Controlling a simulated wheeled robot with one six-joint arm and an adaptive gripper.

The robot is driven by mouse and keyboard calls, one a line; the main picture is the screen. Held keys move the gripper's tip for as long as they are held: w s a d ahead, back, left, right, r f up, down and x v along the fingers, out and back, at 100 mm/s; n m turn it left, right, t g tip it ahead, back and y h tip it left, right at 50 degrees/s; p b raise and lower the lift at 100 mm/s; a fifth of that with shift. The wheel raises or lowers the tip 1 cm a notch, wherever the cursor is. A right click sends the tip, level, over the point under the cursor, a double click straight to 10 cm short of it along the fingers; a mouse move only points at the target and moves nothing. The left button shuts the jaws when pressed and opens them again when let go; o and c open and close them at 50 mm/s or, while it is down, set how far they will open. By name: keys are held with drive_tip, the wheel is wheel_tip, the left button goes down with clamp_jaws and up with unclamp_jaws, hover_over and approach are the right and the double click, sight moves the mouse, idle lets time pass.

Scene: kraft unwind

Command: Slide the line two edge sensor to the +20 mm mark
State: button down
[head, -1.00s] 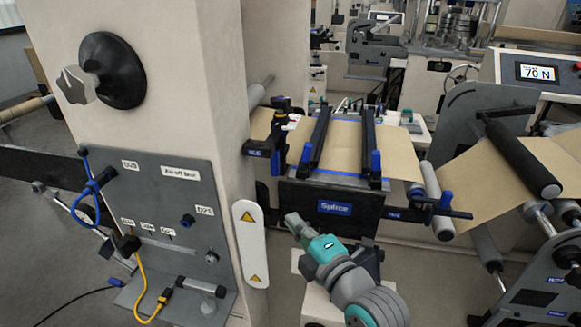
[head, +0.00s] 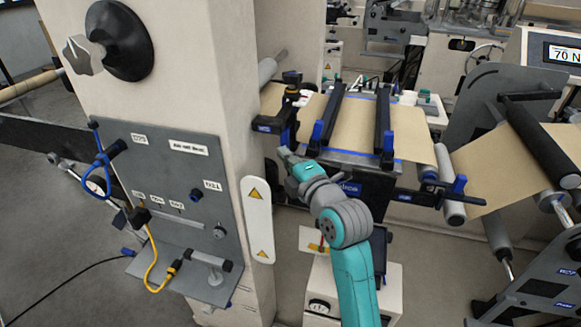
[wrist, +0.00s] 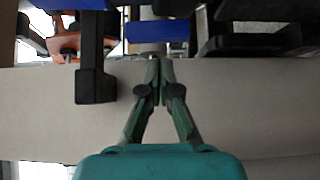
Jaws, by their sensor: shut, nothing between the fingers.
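A black fork-shaped device with a blue label (head: 285,118) sits at the left edge of the brown web, beside the Splice table. It looks like an edge sensor, but its label is too small to read, and no +20 mm mark can be made out. My gripper (head: 286,153) is just below and in front of it, with a small apparent gap. In the wrist view my gripper (wrist: 158,68) is shut and empty, its tips just below a blue block (wrist: 157,31). A black arm (wrist: 97,84) hangs to the left of the fingers.
The splice table has two black clamp bars (head: 384,125) with blue ends. The pale column with a grey panel (head: 170,215) stands close on the left. A tension display (head: 563,53) is at far right.

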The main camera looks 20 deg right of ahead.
sight(288, 143)
drive_tip(key=shift+w+d, duration=0.6)
drive_tip(key=shift+w, duration=0.25)
drive_tip(key=shift+w+d, duration=0.7)
drive_tip(key=shift+w, duration=0.25)
drive_tip(key=shift+s+a, duration=0.1)
drive_tip(key=shift+a, duration=0.05)
